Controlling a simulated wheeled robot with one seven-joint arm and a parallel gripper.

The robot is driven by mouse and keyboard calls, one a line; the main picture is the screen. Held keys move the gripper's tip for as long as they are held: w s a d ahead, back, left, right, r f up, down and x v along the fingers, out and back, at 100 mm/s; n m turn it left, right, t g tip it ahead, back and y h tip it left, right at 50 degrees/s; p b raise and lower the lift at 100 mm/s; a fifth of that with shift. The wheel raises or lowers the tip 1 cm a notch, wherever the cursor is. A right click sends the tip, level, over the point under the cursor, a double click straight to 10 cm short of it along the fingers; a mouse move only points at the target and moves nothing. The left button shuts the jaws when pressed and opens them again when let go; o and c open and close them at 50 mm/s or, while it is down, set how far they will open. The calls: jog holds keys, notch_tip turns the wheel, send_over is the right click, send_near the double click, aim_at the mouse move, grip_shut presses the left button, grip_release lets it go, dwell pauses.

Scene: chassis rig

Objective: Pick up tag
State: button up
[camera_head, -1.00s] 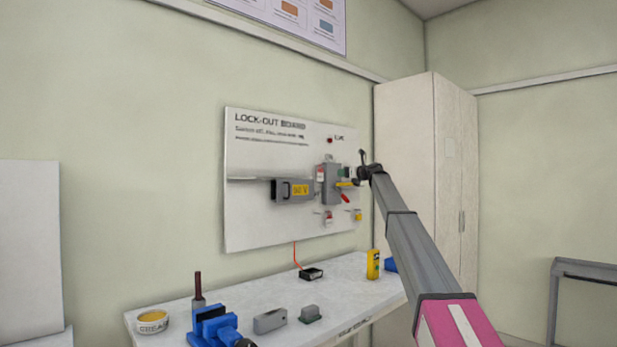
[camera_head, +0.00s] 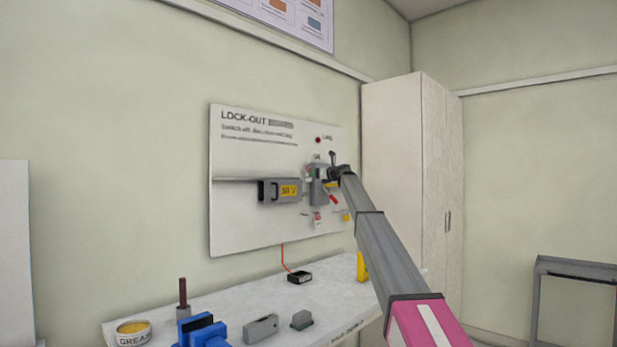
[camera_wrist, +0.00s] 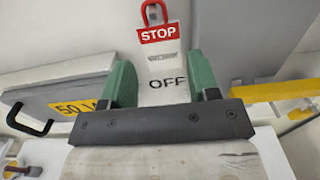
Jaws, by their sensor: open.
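The tag (camera_wrist: 160,36), with a red STOP band over a white part and a red loop on top, shows upright in the wrist view. Its lower edge is hard to tell from the pale surface lettered OFF behind it. My gripper (camera_wrist: 156,76) is open, its green fingers on either side of the tag's lower part, with nothing gripped. Whether they touch it I cannot tell. In the head view my gripper (camera_head: 334,172) is at the grey switch box (camera_head: 317,192) on the lock-out board (camera_head: 235,222) and hides part of it.
A grey box with a 50 V label (camera_head: 277,191) juts out left of the switch box. A red-and-white piece (camera_head: 317,218) and a yellow padlock (camera_head: 346,215) hang below. The bench (camera_head: 330,296) under the board holds several items. A tall cabinet (camera_head: 400,150) stands to the right.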

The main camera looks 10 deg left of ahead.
jog(key=x, duration=0.4)
jog(key=shift+w+f, duration=0.1)
jog(key=shift+w, duration=0.05)
jog(key=c, duration=0.6)
jog(key=shift+o, duration=0.2)
jog(key=v, duration=1.6)
jog(key=shift+s+d+r, duration=0.15)
jog(key=shift+s+r, duration=0.15)
jog(key=shift+w, duration=0.1)
